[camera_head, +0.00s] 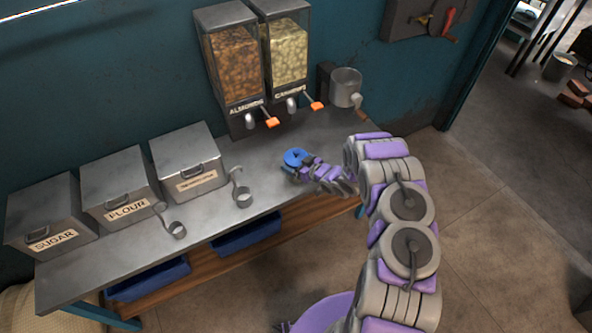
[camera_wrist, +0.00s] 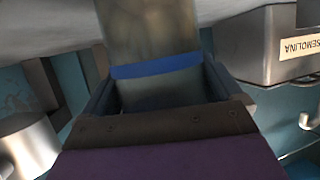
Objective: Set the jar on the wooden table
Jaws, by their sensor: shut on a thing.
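The jar (camera_head: 296,157) shows its blue lid at the right part of the metal worktop in the head view. In the wrist view the jar (camera_wrist: 150,32) is a cloudy, see-through cylinder with a blue band, between my fingers. My gripper (camera_head: 297,168) is shut on it; the fingers (camera_wrist: 158,88) sit on both sides of the jar. I cannot tell whether the jar touches the worktop or is just above it. No table with a wooden top is in view.
The metal worktop (camera_head: 225,215) has a wooden lower shelf with blue bins (camera_head: 245,233). Sugar, flour and semolina boxes (camera_head: 188,160) and two metal scoops (camera_head: 240,190) stand on the left. Almond and cashew dispensers (camera_head: 232,60) and a metal grinder (camera_head: 346,88) stand behind. Open floor (camera_head: 500,210) lies right.

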